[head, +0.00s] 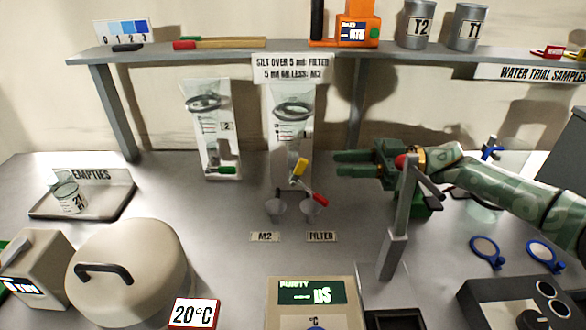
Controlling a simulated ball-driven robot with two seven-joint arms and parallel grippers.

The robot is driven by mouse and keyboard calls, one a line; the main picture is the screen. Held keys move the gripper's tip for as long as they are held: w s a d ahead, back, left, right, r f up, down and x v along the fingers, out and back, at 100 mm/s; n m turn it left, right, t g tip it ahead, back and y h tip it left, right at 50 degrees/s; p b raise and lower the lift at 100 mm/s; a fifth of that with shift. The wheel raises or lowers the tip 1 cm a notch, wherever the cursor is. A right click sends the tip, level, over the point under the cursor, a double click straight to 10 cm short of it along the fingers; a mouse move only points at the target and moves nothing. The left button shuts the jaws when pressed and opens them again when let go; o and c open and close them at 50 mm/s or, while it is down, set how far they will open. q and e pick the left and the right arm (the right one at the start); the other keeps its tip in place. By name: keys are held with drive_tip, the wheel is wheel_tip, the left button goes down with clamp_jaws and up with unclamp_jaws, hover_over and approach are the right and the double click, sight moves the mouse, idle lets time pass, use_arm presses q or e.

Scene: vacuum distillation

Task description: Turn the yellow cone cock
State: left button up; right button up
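The yellow cock handle (300,169) sits low on the right-hand clear cone (293,125), tilted, with a red handle (320,200) below it. Two small funnel-like cups stand under that cone, above the M2 label (264,237) and the FILTER label (321,237). My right gripper (340,163) comes in from the right, its green fingers pointing left toward the yellow handle. A gap separates the fingers; they look open and empty, and stop short of the handle. My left gripper is not in view.
A second cone (214,130) with a green handle stands to the left. A grey post (398,220) rises in front of my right arm. A shelf (270,52) crosses the back. A domed pot (128,270) and an empties tray (110,207) are at left.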

sight(292, 177)
drive_tip(key=a, duration=1.1)
drive_tip(key=shift+s+a+r+b, duration=0.1)
drive_tip(key=shift+a+r+b, duration=0.05)
drive_tip(key=shift+b, duration=0.2)
